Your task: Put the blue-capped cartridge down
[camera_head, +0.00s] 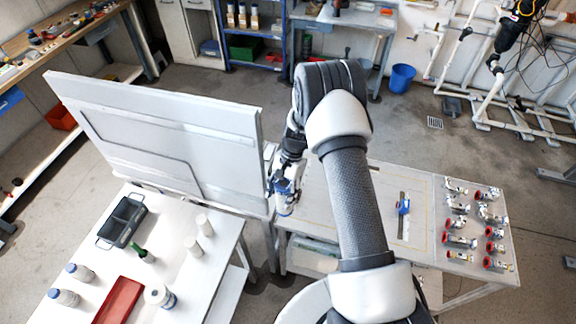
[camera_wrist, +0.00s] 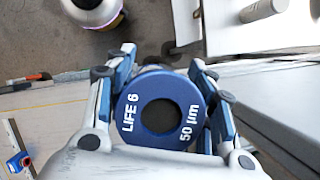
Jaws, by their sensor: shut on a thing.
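The blue-capped cartridge shows its blue ring-shaped end cap (camera_wrist: 160,113), marked "LIFE 6" and "50 µm", in the wrist view. My gripper (camera_wrist: 163,62) is shut on it, with one blue-padded finger on each side of the cap. The cartridge's body below the cap is mostly hidden. In the head view my gripper (camera_head: 284,190) hangs at the left end of the right table (camera_head: 325,215), beside the large grey panel. Whether the cartridge touches a surface cannot be told.
The upright grey panel (camera_head: 170,130) stands left of my gripper. The right table bears a blue tool (camera_head: 404,206) and several red-ended valves (camera_head: 460,241).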

